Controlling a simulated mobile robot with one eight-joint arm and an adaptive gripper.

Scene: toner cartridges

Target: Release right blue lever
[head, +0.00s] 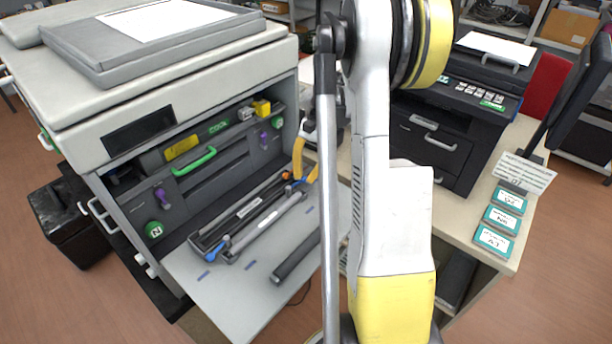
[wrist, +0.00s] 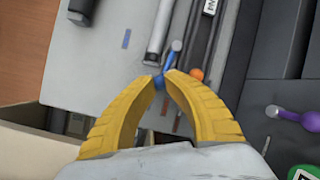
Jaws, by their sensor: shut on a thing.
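The right blue lever (wrist: 170,60) is a small blue piece at the end of the long dark and grey cartridge unit (head: 250,214), which lies on the printer's lowered front panel. My yellow-fingered gripper (wrist: 161,78) is shut on this lever, its fingertips meeting around it. In the head view my gripper (head: 301,181) is at the right end of the unit, where the lever is mostly hidden. An orange knob (wrist: 196,74) sits just beside the right fingertip. The left blue lever (head: 215,250) is at the unit's near end, away from my gripper.
The grey printer (head: 120,95) stands open behind the lowered panel (head: 235,290). Inside are a green handle (head: 195,161) and purple levers (head: 264,138). A black printer (head: 440,130) and labelled teal boxes (head: 502,218) are on the right table.

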